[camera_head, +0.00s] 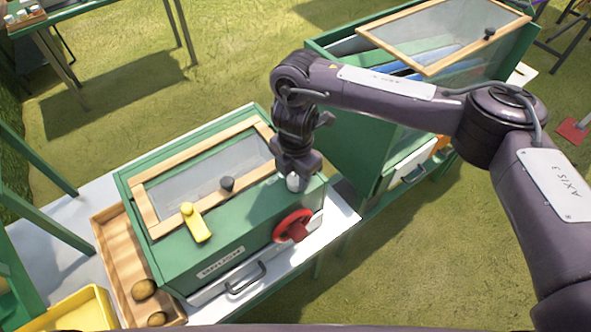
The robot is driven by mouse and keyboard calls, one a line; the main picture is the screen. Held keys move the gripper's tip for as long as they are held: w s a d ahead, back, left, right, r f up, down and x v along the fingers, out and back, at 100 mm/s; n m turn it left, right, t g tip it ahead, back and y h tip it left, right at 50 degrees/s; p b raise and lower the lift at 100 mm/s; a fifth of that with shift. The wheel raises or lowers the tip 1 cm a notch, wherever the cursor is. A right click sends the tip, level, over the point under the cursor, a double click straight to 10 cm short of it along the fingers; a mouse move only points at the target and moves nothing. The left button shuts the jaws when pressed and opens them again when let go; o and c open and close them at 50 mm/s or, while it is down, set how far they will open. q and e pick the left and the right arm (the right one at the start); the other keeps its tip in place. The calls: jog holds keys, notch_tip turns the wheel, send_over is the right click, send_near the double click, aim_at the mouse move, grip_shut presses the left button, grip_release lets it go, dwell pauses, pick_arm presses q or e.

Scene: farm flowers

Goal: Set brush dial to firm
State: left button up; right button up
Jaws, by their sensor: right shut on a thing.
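A green box labelled BRUSH (222,262) stands on a pale table. A small pale knob (293,183), which looks like the brush dial, is on the right end of its top. My right gripper (293,176) points down at that corner and is shut on the pale knob. The gripper hides most of the knob, and its marks and setting cannot be read. My left gripper is not in view.
The box has a wood-framed clear lid with a dark knob (227,184), a yellow lever (196,223), a red handwheel (292,226) and a drawer handle (246,279). A wooden tray (112,237) with brown round things lies left. A second green cabinet (345,150) stands behind right.

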aim_at(295, 179)
jog(key=shift+r+m+p, duration=0.1)
jog(key=shift+m+p, duration=0.25)
jog(key=shift+m, duration=0.55)
jog(key=shift+w, duration=0.1)
jog(key=o, duration=1)
jog(key=shift+r, duration=3.85)
